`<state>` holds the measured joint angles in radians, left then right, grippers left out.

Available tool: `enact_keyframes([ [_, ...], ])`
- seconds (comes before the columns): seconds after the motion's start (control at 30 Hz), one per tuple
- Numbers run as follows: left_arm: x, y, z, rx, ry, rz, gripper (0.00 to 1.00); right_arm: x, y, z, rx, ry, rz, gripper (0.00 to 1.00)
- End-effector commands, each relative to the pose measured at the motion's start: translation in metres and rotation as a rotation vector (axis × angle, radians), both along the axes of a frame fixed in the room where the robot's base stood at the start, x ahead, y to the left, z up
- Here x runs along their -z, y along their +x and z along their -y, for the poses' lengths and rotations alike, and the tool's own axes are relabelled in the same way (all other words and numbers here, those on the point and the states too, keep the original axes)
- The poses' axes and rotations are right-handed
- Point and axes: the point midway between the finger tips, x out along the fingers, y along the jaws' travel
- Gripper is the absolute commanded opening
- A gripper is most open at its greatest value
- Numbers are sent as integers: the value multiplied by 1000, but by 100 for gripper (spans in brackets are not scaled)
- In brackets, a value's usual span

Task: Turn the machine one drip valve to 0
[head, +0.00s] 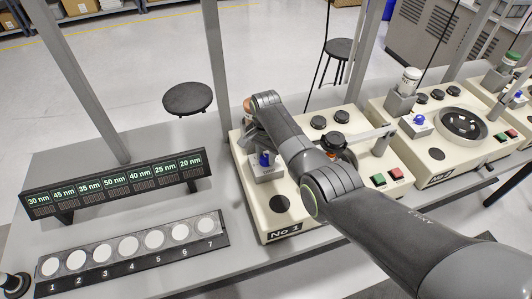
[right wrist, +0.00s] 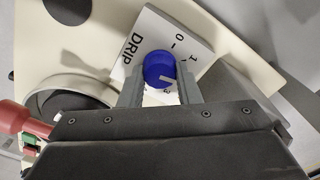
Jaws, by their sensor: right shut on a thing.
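The machine No 1 (head: 285,228) is a cream box on the bench. Its drip valve is a blue knob (head: 264,159) on a pale plate, and part of it is hidden by my arm. In the right wrist view the knob (right wrist: 157,65) sits on a white plate (right wrist: 148,32) marked DRIP, with 0 and 1 beside the knob. A white mark on the knob faces the lower right, towards the right finger. My right gripper (right wrist: 160,84) has a finger on each side of the knob and is shut on it. My left gripper is not in view.
Machine No 2 (head: 437,172) stands to the right with its own blue knob (head: 419,119). A sign with nm values (head: 118,184) and a tray of numbered discs (head: 134,259) stand at the left. Grey posts rise behind. My right arm crosses above machine No 1.

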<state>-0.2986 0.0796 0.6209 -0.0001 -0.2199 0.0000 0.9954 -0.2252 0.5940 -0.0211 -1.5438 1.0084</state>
Motion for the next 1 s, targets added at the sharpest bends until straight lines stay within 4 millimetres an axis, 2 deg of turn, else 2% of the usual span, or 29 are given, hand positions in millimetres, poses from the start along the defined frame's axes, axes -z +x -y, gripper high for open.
enact_keyframes([
  [0.3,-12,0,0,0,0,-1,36,-3,1,-1,-294,0,1,7],
  [1.0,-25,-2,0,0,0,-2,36,-2,1,-2,-957,0,3,7],
])
